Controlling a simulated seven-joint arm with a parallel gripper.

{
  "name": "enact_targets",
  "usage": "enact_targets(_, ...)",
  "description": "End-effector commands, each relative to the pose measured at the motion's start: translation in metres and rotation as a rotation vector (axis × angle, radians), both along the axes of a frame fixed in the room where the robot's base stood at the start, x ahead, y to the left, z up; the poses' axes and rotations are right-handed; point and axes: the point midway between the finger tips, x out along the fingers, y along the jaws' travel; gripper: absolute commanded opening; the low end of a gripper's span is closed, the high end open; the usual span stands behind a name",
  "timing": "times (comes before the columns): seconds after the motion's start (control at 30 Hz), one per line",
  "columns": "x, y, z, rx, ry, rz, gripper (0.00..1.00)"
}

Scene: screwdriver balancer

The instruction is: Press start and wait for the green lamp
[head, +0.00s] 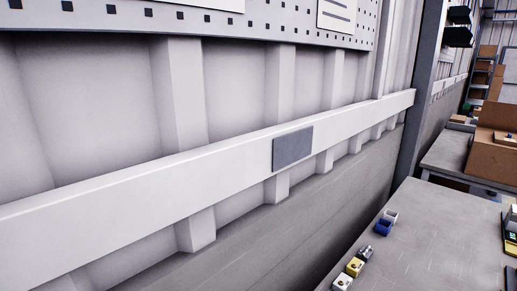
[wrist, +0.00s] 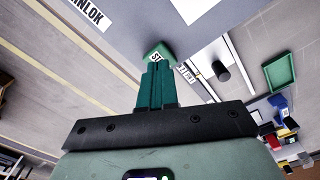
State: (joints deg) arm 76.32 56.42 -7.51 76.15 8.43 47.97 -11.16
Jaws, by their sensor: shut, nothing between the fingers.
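In the wrist view, my gripper (wrist: 157,68) is shut and empty, its two green fingers side by side. The fingertips are at a green start button (wrist: 152,48) with a white label reading "ST", the rest hidden by the fingers. I cannot tell whether they touch it or whether it is pressed in. The button is on a grey panel (wrist: 125,22). No lit green lamp shows in either view. The head view shows neither my gripper nor the button.
In the wrist view, a dark cylinder (wrist: 221,71) stands beside the panel on a white part. A green tray (wrist: 281,72) and several small coloured items lie at the right. The head view shows a wall rail (head: 190,165) and a grey bench (head: 430,240) with small blocks.

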Motion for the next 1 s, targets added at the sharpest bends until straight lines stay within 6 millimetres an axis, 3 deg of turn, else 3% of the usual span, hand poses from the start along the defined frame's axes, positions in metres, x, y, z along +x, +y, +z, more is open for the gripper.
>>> enact_targets(1.0, 0.0, 0.0, -0.015, 0.0, 0.0, 0.0, 0.0)
